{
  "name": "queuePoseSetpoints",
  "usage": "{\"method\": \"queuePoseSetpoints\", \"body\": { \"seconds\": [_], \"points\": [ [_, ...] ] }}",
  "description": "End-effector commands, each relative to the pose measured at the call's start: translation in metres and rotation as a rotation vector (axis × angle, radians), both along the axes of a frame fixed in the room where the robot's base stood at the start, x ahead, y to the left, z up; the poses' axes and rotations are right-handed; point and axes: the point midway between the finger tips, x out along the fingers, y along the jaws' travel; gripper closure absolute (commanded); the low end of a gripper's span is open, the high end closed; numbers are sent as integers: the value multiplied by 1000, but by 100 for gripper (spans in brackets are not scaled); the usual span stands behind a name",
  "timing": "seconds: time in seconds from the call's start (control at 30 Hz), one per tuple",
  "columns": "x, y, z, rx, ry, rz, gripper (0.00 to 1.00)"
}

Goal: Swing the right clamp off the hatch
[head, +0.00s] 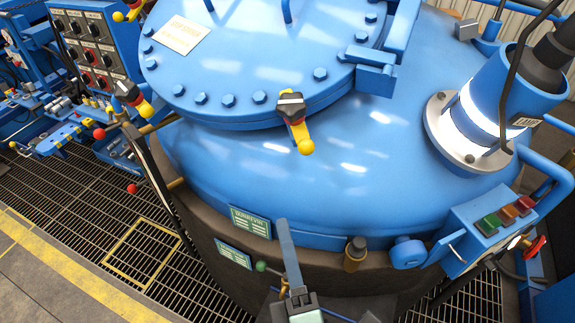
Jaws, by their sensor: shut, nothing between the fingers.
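The blue round hatch (235,60) lies on top of the blue furnace lid, with bolts around its rim. The rightmost clamp in view (297,128) sits at the hatch's front rim. It has a dark, pale-edged head, a red band and a yellow arm ending in a yellow knob that points toward me. A similar clamp (133,98) is at the hatch's left edge, and part of another (130,12) shows at the top left. My gripper (284,224) is at the bottom centre, pointing upward, shut and empty. It is in front of the lid, below and apart from the right clamp.
A blue cylinder on a pale flange (465,140) rises from the lid at right. A blue button box (490,222) stands at the lower right. A control panel (90,48) and bench (65,130) are at left. Grating floor (60,185) lies lower left. Space above the lid's front is clear.

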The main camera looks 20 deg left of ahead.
Motion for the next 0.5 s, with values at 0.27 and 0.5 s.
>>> {"method": "queuePoseSetpoints", "body": {
  "seconds": [0.27,0.5],
  "points": [
    [4,2,3,4,-1,-1,100],
    [34,23,17,4,-4,0,100]
  ]
}}
